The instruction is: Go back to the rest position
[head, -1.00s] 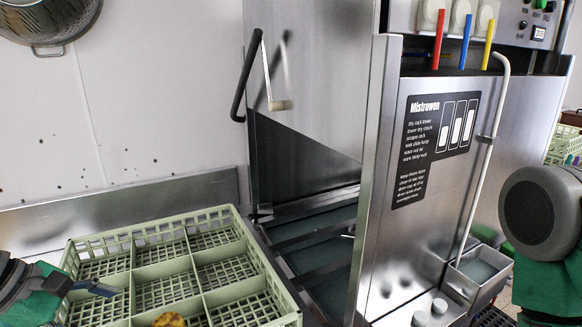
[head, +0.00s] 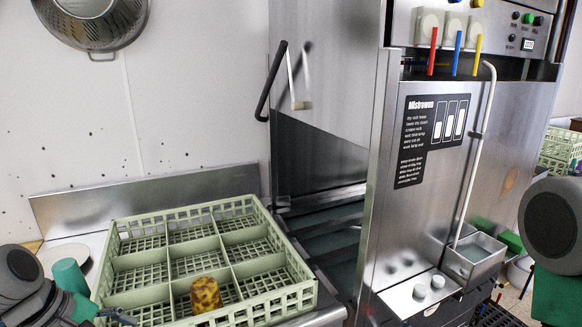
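My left gripper (head: 120,317) is at the lower left edge of the head view, by the near left corner of the pale green dish rack (head: 295,296). Only its dark finger end shows, and the picture's bottom edge cuts it off, so I cannot tell whether it is open or shut. My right arm comes in at the right edge, with its grey joint and green link in view. My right gripper is out of the picture.
A mottled yellow-brown cup (head: 206,295) stands in a near compartment of the rack. A pale round dish (head: 62,252) lies left of the rack. The steel dishwasher (head: 400,235) stands to the right. A colander (head: 92,25) hangs on the wall.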

